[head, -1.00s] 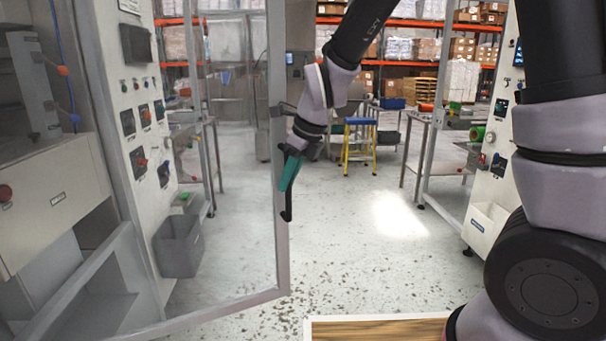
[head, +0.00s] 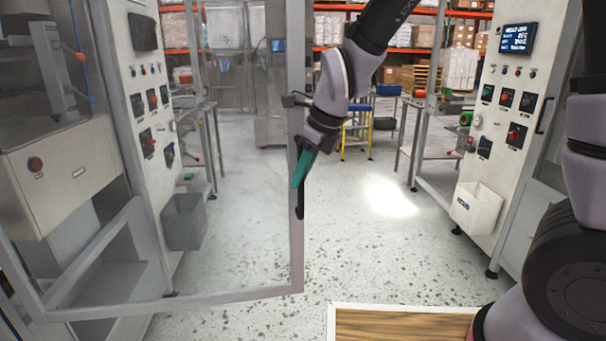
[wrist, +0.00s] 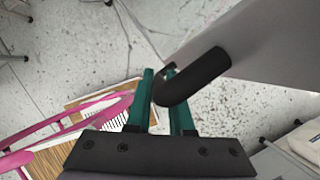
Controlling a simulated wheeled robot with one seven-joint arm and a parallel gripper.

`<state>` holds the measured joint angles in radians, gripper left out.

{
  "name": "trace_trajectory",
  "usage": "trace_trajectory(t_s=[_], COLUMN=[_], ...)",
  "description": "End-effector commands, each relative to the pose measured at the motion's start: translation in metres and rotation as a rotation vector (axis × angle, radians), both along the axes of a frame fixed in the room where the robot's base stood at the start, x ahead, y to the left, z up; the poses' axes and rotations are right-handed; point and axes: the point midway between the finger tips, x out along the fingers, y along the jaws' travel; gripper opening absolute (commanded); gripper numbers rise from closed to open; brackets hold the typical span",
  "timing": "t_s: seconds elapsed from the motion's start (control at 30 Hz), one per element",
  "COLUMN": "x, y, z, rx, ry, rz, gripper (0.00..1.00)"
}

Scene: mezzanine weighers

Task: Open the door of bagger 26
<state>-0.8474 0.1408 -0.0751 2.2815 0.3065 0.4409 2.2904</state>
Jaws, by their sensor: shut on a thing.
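The bagger door (head: 298,240) is a clear panel in a grey frame. In the head view it stands swung out from the machine on the left, its free edge over the aisle floor. A black bar handle (head: 300,202) sits on that free edge. My gripper (head: 301,172), with teal fingers, is at the handle. In the wrist view the handle (wrist: 200,72) reaches between the fingertips of my gripper (wrist: 160,76), which is shut on it. The fingers partly hide the handle in the head view. I cannot read a number 26 on the machine.
A control panel (head: 148,120) with a grey bin (head: 184,222) shows behind the clear door. Another machine with a screen (head: 517,38) and white bin (head: 476,210) stands at right. A wooden-topped surface (head: 400,325) is low in front. The middle aisle floor is clear.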

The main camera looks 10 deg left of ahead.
Motion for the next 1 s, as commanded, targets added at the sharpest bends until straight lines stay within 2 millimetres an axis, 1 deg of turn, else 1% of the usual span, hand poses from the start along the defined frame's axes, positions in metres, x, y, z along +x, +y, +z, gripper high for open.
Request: trace_trajectory(t_s=[0.17, 0.2, 0.23, 0.27, 0.53, 0.67, 0.77, 1.0], x=[0.0, 0.0, 0.0, 0.0, 0.0, -0.001, -0.003, -0.01], y=[0.0, 0.0, 0.0, 0.0, 0.0, -0.002, -0.007, -0.024], z=[0.0, 0.0, 0.0, 0.0, 0.0, 0.007, 0.021, 0.067], rx=[0.0, 0.0, 0.0, 0.0, 0.0, 0.002, 0.003, 0.005], ry=[0.0, 0.0, 0.0, 0.0, 0.001, 0.0, -0.003, -0.004], rz=[0.001, 0.001, 0.001, 0.001, 0.0, 0.0, 0.001, -0.001], gripper=[0.0, 0.35, 0.47, 0.5, 0.5, 0.5, 0.5, 0.5])
